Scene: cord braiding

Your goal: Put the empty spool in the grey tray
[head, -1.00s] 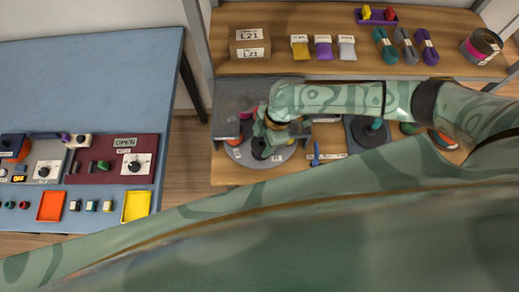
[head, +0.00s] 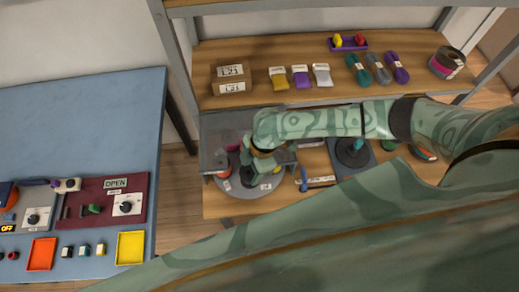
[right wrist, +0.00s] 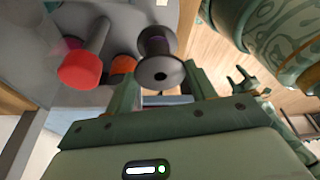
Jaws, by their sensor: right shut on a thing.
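A bare black spool (right wrist: 158,62) is between the fingers of my right gripper (right wrist: 163,80) in the right wrist view. The gripper is shut on it. In the head view my right gripper (head: 262,166) is over the round grey turntable (head: 270,188) on the lower shelf, and partly hides what is under it. I cannot make out the grey tray for certain. What seems to be my left gripper (right wrist: 238,77) shows small at the right of the right wrist view, its fingers apart and empty.
A red spool (right wrist: 80,70) and an orange one (right wrist: 122,66) stand close to the held spool. The upper shelf (head: 300,40) overhangs at the back, with boxes and cord bundles.

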